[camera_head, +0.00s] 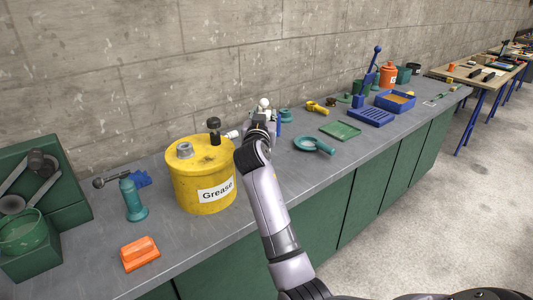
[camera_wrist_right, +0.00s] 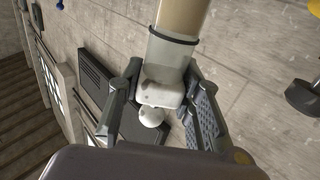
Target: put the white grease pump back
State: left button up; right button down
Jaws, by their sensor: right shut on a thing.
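The white grease pump (camera_wrist_right: 172,60) is between the fingers of my right gripper (camera_wrist_right: 160,105) in the right wrist view. It has a cream tube, a dark ring, a white block and a white ball end. The fingers are shut on it. In the head view my right gripper (camera_head: 258,128) is just right of the yellow grease drum (camera_head: 200,182), above the bench. White parts of the pump (camera_head: 264,103) show around the gripper; the rest is hidden. A dark knob (camera_head: 214,124) stands above the drum top. My left gripper is not in view.
The grey bench (camera_head: 185,235) runs along a concrete wall. A teal hand tool (camera_head: 132,200) and an orange block (camera_head: 140,254) are left of the drum.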

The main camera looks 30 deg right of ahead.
jog(key=f, duration=0.6)
jog(key=shift+s+d+f, duration=0.1)
jog(key=shift+d, duration=0.1)
jog(key=shift+f, duration=0.6)
notch_tip(320, 180, down, 4)
jog(key=shift+f, duration=0.1)
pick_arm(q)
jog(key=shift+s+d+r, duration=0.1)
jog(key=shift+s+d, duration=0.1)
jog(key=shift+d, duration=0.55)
pick_arm(e)
jog(key=shift+f+b, duration=0.15)
jog(key=shift+b, duration=0.15)
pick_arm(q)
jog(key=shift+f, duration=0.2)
pick_arm(e)
jog(key=c, duration=1.2)
grip_release()
jog(key=shift+o, duration=0.2)
